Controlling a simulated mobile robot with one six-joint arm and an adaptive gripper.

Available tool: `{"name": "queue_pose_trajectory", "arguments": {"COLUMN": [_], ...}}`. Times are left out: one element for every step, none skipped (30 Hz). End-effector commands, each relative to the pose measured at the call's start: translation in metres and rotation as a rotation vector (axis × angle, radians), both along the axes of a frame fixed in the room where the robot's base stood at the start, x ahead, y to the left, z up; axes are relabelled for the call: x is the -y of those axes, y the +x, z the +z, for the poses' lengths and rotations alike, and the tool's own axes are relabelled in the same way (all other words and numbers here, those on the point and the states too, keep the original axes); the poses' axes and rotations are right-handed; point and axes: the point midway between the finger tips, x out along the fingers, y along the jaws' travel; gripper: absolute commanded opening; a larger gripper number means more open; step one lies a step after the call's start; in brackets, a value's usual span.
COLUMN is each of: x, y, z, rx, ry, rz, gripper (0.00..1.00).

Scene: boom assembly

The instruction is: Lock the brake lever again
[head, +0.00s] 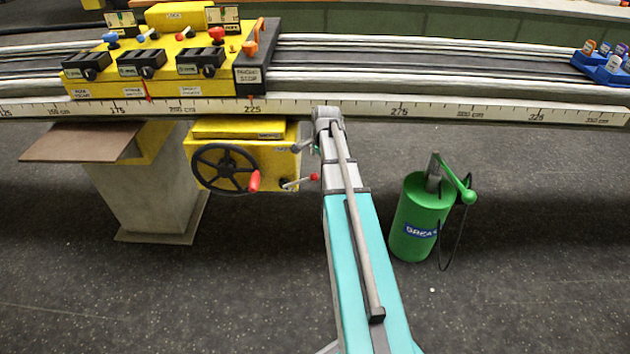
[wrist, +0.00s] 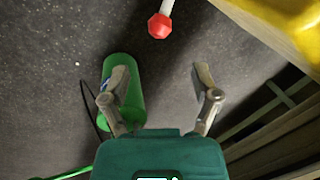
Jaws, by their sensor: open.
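A lever with a red knob (head: 314,177) sticks out from the right side of the yellow crank housing (head: 283,158) under the rail, its rod slanting slightly up to the right. In the wrist view the red knob (wrist: 159,26) hangs at the top centre on a pale rod that leaves the frame. My gripper (wrist: 161,78) is open and empty. Its two fingers point toward the knob, which lies beyond the fingertips and roughly midway between them, apart from both.
A black handwheel (head: 224,168) with a red grip is on the housing's front. The scaled rail (head: 340,108) runs above. A green grease canister (head: 410,235) with a hose stands on the floor to the right. A yellow control console (head: 120,85) sits on the rail.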

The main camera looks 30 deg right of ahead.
Motion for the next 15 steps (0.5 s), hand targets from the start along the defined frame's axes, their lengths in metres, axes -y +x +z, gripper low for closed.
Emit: {"name": "queue_pose_trajectory", "arguments": {"x": [0.000,0.000,0.000,0.000,0.000,0.000,0.000,0.000,0.000,0.000,0.000,0.000,0.000,0.000,0.000], "y": [0.001,0.002,0.003,0.003,0.004,0.004,0.005,0.005,0.006,0.006,0.007,0.008,0.008,0.009,0.009], "z": [-0.008,-0.010,-0.013,-0.016,-0.018,-0.021,-0.023,-0.025,-0.028,-0.031,-0.033,-0.036,-0.038,-0.040,-0.043], "rx": [0.000,0.000,0.000,0.000,0.000,0.000,0.000,0.000,0.000,0.000,0.000,0.000,0.000,0.000,0.000], "ry": [0.000,0.000,0.000,0.000,0.000,0.000,0.000,0.000,0.000,0.000,0.000,0.000,0.000,0.000,0.000], "rz": [0.000,0.000,0.000,0.000,0.000,0.000,0.000,0.000,0.000,0.000,0.000,0.000,0.000,0.000,0.000], "gripper": [0.79,0.79,0.79,0.79,0.79,0.79,0.79,0.79,0.79,0.79,0.79,0.79,0.79,0.79,0.79]}}
